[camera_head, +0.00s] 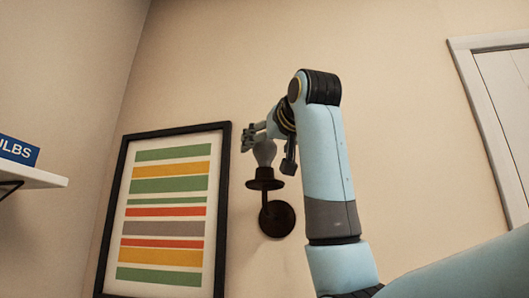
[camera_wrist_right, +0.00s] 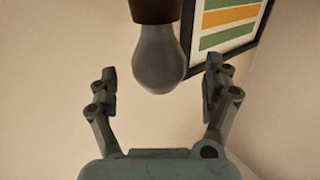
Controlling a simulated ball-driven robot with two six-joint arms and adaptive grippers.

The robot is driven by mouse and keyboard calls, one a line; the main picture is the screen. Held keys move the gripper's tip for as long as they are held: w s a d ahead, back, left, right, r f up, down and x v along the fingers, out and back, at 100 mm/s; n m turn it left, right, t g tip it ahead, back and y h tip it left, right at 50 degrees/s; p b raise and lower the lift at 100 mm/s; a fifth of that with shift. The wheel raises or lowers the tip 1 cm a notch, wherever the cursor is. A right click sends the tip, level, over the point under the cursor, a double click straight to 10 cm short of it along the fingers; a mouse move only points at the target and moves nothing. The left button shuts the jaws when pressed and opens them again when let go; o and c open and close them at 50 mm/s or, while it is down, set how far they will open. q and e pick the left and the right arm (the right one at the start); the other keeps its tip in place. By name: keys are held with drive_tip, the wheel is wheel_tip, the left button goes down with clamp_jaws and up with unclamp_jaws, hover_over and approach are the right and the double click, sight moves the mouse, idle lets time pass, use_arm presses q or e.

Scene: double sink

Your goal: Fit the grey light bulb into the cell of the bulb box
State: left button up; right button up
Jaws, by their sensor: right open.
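The grey light bulb (camera_head: 264,154) stands upright in a dark wall lamp (camera_head: 276,218). My right gripper (camera_head: 268,150) is at the bulb, with its fingers on either side of it. In the right wrist view the bulb (camera_wrist_right: 157,62) hangs from the dark socket (camera_wrist_right: 155,10) at the top of the picture. There the open fingers of my right gripper (camera_wrist_right: 161,78) flank the bulb with a visible gap on each side. My left gripper is not in view.
A framed striped picture (camera_head: 167,215) hangs on the wall just left of the lamp. A white door frame (camera_head: 490,130) is at the right.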

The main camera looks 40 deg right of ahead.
drive_tip(key=x, duration=0.2)
drive_tip(key=shift+w+d+p, duration=0.15)
drive_tip(key=shift+w+p, duration=0.15)
drive_tip(key=shift+s, duration=0.1)
drive_tip(key=shift+c, duration=1)
drive_tip(key=c, duration=0.8)
